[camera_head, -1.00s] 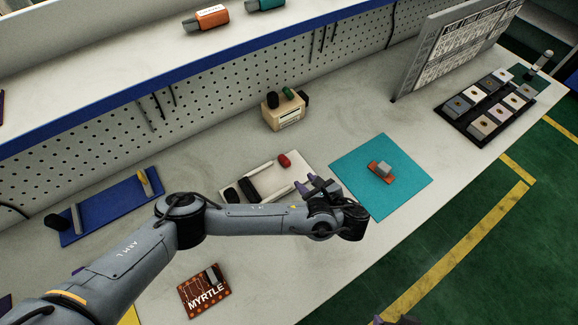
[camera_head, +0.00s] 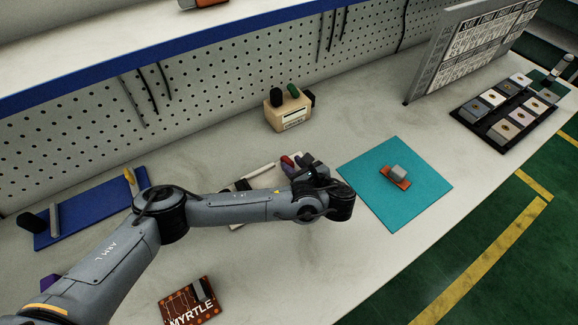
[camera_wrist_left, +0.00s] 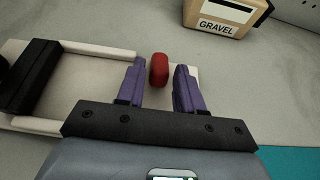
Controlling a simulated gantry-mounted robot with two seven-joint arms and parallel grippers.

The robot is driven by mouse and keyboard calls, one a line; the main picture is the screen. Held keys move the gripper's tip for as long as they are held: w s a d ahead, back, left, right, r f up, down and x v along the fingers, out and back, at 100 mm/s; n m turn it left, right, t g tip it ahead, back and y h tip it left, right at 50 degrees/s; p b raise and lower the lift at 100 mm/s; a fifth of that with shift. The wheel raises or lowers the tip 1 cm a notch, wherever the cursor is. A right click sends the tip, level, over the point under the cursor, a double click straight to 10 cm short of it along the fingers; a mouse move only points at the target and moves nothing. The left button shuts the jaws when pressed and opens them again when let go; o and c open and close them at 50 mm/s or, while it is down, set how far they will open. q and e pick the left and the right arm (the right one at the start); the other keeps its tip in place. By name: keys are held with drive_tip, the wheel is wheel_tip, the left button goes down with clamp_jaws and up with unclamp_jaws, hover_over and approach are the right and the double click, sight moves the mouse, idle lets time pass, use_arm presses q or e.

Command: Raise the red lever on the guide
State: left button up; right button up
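The guide is a pale frame with a black block; it lies on the bench, and my left arm hides much of it in the head view. In the left wrist view the guide (camera_wrist_left: 75,60) spans the left side. The red lever (camera_wrist_left: 159,71) stands at its right end, between and just beyond the two purple fingers of my left gripper (camera_wrist_left: 159,85). The fingers are open, with gaps on both sides of the lever. In the head view the red lever (camera_head: 287,161) shows beside my left gripper (camera_head: 297,165). My right gripper is not in view.
A beige box (camera_head: 287,112) marked GRAVEL stands behind the guide. A teal mat (camera_head: 432,184) with a small orange board (camera_head: 396,178) lies to the right. A MYRTLE board (camera_head: 190,305) lies in front, and a blue fixture (camera_head: 88,215) sits left.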

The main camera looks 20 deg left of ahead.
sight(291, 163)
use_arm(q)
drive_tip(key=shift+x, duration=1.6)
drive_tip(key=shift+r, duration=0.1)
